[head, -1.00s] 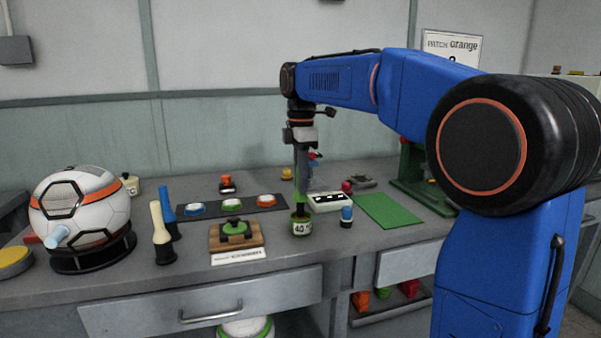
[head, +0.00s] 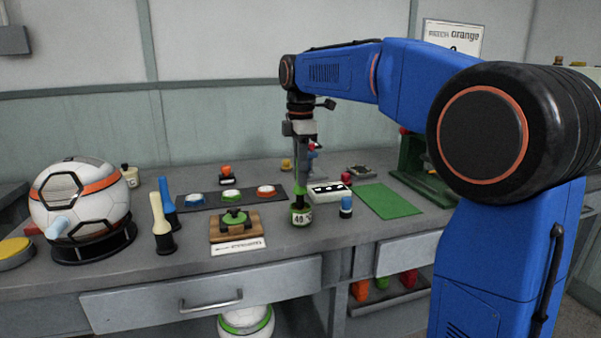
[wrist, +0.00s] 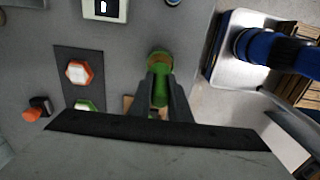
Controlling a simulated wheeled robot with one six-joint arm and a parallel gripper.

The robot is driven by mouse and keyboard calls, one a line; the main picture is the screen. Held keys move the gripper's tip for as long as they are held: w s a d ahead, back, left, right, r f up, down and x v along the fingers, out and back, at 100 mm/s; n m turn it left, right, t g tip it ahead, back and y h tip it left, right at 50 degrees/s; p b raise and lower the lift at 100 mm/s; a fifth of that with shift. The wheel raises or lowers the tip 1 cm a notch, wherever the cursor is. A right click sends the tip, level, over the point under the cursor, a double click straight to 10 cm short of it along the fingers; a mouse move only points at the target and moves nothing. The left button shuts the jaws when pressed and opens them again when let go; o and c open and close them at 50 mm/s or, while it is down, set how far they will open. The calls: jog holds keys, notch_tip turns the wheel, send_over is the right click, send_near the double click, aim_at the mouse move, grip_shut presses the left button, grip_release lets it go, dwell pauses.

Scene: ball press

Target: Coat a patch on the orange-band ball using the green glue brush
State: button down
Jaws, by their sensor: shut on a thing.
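The orange-band ball (head: 82,205), white with black-edged panels, sits on a black ring stand at the left of the bench. A light-blue peg sticks out of its front. My gripper (head: 300,160) points down at mid-bench, well to the right of the ball. It is shut on the green glue brush (head: 298,184), which stands upright at the small green pot (head: 301,217) with a "40" label. The brush's lower end is hidden by the pot. In the wrist view, the green brush (wrist: 159,92) shows between my fingers, over the pot (wrist: 159,58).
A dark strip (head: 190,205) with three coloured pieces lies behind a wooden block (head: 234,228) with a green knob. Cream and blue handled tools (head: 160,225) stand beside the ball. A white box (head: 327,191), a blue-capped bottle (head: 346,207) and a green mat (head: 388,201) are right of the pot.

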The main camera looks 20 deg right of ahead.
jog(key=shift+f, duration=0.4)
dwell(1.3)
jog(key=shift+r, duration=3.55)
